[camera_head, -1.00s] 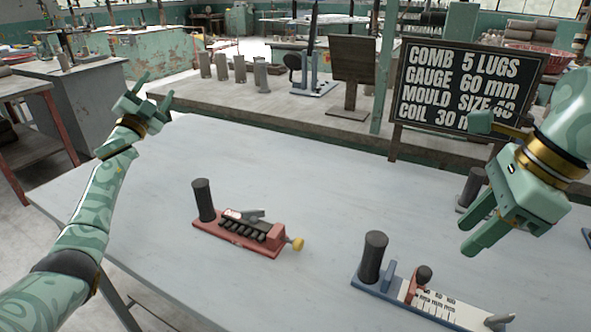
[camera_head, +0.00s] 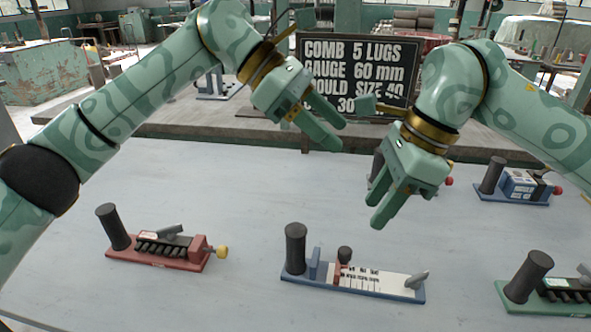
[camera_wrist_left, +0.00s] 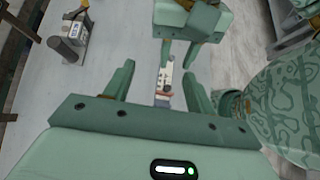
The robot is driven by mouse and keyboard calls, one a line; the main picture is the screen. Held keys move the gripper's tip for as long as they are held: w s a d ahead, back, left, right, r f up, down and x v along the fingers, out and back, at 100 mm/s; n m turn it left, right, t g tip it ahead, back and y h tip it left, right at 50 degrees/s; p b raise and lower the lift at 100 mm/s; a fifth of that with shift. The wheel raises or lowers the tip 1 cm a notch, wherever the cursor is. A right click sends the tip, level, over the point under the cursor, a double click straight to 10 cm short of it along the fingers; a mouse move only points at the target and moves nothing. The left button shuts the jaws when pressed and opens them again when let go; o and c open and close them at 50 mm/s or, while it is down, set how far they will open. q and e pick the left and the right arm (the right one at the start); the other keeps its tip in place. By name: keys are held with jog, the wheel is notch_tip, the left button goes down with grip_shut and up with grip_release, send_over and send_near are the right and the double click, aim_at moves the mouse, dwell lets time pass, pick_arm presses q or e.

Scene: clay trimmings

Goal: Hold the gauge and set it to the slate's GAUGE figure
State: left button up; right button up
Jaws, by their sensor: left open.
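The gauge (camera_head: 385,284) lies on the table at front centre in the head view: blue base, black upright grip at its left end, white scale, red slider with a black knob, and grey lever at its right end. The slider is near the scale's left end; its exact reading is too small to tell. The slate (camera_head: 345,50) reads GAUGE 60 mm. My left gripper (camera_head: 332,137) is open and empty, above and behind the gauge. The left wrist view shows part of the gauge (camera_wrist_left: 164,76) between its fingers. My right gripper (camera_head: 377,208) looks open and empty, above the gauge's right half.
A red comb tool (camera_head: 180,257) stands left of the gauge. A green tool (camera_head: 520,292) is at front right and a blue one (camera_head: 515,192) at back right. Another tool is partly hidden behind my right gripper. My two grippers are close together.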

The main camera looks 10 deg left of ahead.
aim_at(296, 251)
pick_arm(q)
jog(key=s+a+f+m+y, duration=0.4)
jog(key=s+f+m+y, duration=0.15)
jog(key=y, duration=0.45)
jog(key=shift+n+t, duration=0.25)
jog(key=shift+t, duration=0.05)
jog(key=f, duration=1.1)
jog(key=w+f, duration=0.1)
jog(key=f, duration=0.4)
jog(key=shift+d+f, duration=0.1)
jog(key=shift+f, duration=0.15)
